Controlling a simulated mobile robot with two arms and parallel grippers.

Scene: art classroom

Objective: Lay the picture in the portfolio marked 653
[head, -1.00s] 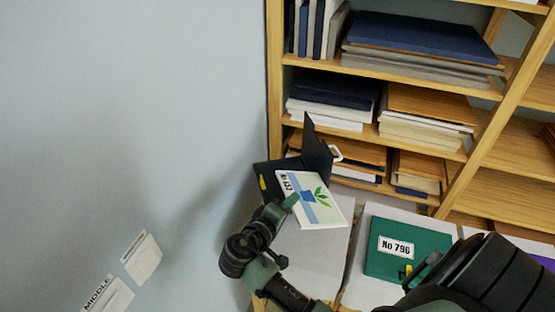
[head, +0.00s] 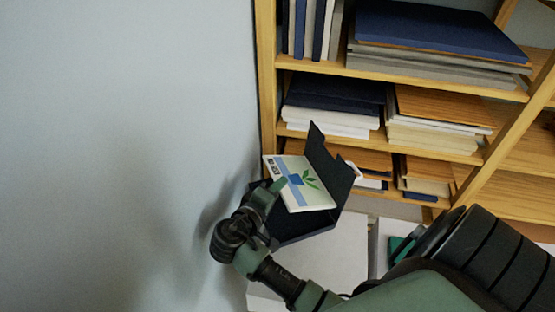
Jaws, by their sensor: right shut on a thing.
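The picture (head: 305,190) is a pale card with a blue shape and green leaves. A small label with a number, too small to read surely, shows at its upper left. My right gripper (head: 277,187) is shut on its left edge and holds it tilted. A dark navy portfolio (head: 308,228) stands open on a light surface, its lid (head: 337,172) raised behind the picture. The picture overlaps the portfolio in view; I cannot tell if they touch. The portfolio's own number is not visible. My left gripper is not in view.
A wooden shelf (head: 445,148) with stacked folders and boards rises behind. A pale wall (head: 120,140) closes off the left. A green portfolio (head: 398,246) on the right is mostly hidden by my arm. The pale surface (head: 340,255) right of the dark portfolio is bare.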

